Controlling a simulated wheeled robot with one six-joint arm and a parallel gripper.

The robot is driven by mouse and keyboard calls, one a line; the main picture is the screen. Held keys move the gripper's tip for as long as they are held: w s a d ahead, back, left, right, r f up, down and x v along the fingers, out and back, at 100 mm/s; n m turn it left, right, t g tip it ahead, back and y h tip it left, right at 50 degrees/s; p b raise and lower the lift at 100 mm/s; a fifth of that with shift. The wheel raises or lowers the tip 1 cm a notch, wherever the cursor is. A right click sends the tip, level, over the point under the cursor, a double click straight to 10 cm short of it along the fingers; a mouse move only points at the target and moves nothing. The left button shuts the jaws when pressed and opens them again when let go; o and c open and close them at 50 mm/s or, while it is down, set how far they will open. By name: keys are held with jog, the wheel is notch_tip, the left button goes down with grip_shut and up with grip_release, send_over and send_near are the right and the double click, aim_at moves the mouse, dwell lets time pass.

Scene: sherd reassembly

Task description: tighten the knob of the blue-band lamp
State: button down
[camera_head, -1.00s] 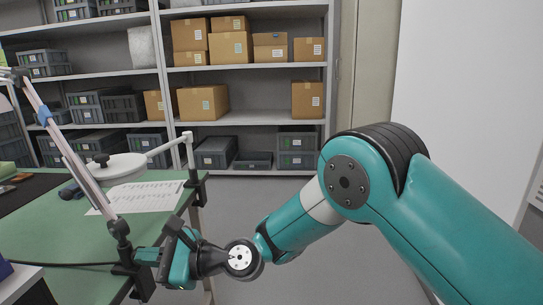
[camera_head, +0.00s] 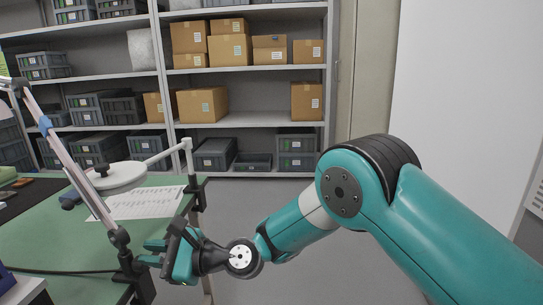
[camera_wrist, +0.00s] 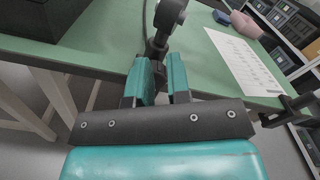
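The blue-band lamp (camera_head: 82,182) is a slanting silver arm with a blue band (camera_head: 45,123), rising from a dark joint and clamp (camera_head: 128,266) on the green table's edge. Its dark joint also shows in the wrist view (camera_wrist: 168,16), just beyond my fingers. My gripper (camera_head: 150,252) is at the clamp, right of the lamp's foot. In the wrist view my two teal fingers (camera_wrist: 161,80) stand apart, with a dark part of the lamp's foot between or just beyond them. I cannot clearly make out the knob, and cannot tell whether the fingers touch it.
The green table (camera_head: 70,240) carries a printed sheet (camera_head: 145,203). A second lamp with a round white head (camera_head: 118,178) is clamped at the table's far right edge (camera_head: 197,190). A dark cable (camera_head: 60,271) runs to the foot. Shelves with boxes stand behind. Floor right of the table is clear.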

jog(key=shift+s+a+r, duration=0.1)
jog(key=shift+a+r, duration=0.2)
jog(key=shift+r, duration=0.05)
jog(key=shift+a+r+p, duration=0.1)
jog(key=shift+r+p, duration=0.3)
jog(key=shift+p, duration=0.15)
jog(key=d, duration=0.6)
jog(key=shift+s+f+b, duration=0.25)
jog(key=shift+f+b, duration=0.1)
jog(key=shift+b, duration=0.05)
